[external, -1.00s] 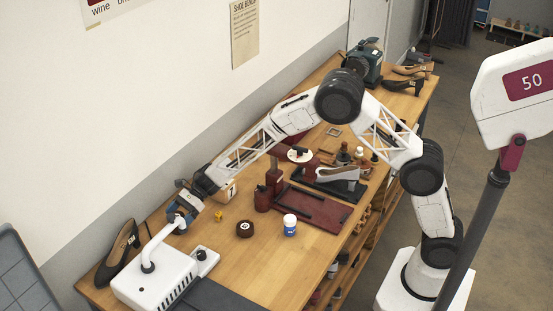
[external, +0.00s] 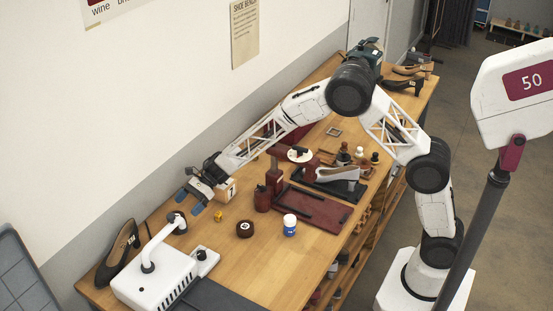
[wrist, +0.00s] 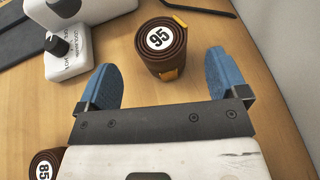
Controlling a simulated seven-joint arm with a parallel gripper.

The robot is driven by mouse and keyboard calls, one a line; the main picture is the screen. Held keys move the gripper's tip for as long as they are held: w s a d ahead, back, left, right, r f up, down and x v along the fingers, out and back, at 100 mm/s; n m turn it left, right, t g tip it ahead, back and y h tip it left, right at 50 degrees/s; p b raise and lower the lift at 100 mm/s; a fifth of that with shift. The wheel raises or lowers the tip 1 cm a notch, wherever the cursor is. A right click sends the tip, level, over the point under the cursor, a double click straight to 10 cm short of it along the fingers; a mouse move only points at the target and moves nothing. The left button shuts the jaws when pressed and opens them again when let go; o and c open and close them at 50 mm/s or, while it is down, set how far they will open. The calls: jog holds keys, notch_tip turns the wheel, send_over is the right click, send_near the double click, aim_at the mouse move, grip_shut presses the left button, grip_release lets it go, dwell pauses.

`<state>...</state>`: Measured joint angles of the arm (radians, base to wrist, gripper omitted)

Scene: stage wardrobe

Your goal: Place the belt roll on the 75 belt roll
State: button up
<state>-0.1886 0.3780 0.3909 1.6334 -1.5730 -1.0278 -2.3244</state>
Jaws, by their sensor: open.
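A dark brown belt roll marked 95 (wrist: 160,40) stands upright, label up, ahead of and between my fingers in the wrist view. In the external view this roll (external: 177,224) is beside the white machine's bent arm. It looks tall; I cannot tell whether another roll lies under it. No number 75 is readable. My gripper (external: 206,199) is open and empty, above the bench and apart from the roll; its blue fingers (wrist: 164,82) are spread wide. A second roll, marked 85 (wrist: 45,166), is at lower left in the wrist view and on the bench (external: 245,229) in the external view.
The white machine (external: 155,280) stands at the near end, with a dark shoe (external: 118,252) behind it. Bare wood lies around the 85 roll.

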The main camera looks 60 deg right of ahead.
jog(key=shift+v, duration=0.95)
